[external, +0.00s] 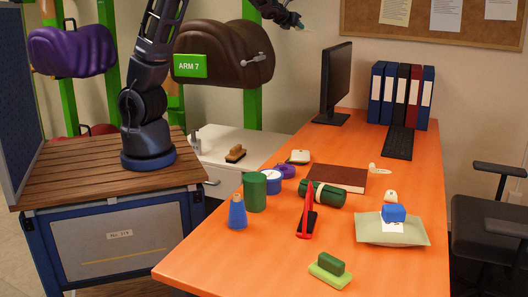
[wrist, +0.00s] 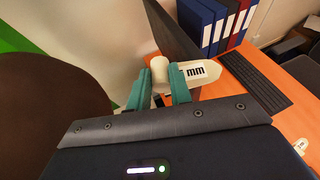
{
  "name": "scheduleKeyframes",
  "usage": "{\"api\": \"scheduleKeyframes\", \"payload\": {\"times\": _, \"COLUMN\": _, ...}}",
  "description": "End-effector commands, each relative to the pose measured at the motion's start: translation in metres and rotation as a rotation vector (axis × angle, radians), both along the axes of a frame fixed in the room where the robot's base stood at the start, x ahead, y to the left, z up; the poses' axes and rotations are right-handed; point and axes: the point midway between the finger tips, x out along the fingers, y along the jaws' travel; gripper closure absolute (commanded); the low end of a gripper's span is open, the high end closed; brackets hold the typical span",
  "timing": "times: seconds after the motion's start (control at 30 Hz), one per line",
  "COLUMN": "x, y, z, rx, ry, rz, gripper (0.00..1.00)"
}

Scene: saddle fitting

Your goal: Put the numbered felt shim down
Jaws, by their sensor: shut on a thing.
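My gripper (wrist: 160,88) is shut on a cream-white felt shim (wrist: 205,80). The shim has a rounded knob between the teal fingertips and a flat tapered part reaching right, with a black-on-white label; its marks look like "mm" from here. In the external view my gripper (external: 296,23) is high at the top edge, well above the desk, near the brown saddle (external: 222,66) marked ARM 7. The shim is too small to make out there. Similar pale pieces lie on the orange desk (external: 290,265), one beside the notebook (external: 378,169) and one behind the cushion (external: 390,195).
The desk's front is partly clear.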

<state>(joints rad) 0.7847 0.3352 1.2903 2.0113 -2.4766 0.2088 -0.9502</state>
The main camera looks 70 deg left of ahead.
Motion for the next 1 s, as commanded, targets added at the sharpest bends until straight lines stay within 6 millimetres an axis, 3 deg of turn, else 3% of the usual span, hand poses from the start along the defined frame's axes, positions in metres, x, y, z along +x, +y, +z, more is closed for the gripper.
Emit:
{"api": "scheduleKeyframes", "payload": {"times": 0.47, "x": -0.001, "y": 0.038, "z": 0.013, "rx": 0.0, "ry": 0.0, "rz": 0.008, "gripper": 1.0}}
{"api": "scheduleKeyframes", "payload": {"times": 1.0, "x": -0.004, "y": 0.112, "z": 0.034, "rx": 0.002, "ry": 0.0, "rz": 0.001, "gripper": 1.0}}
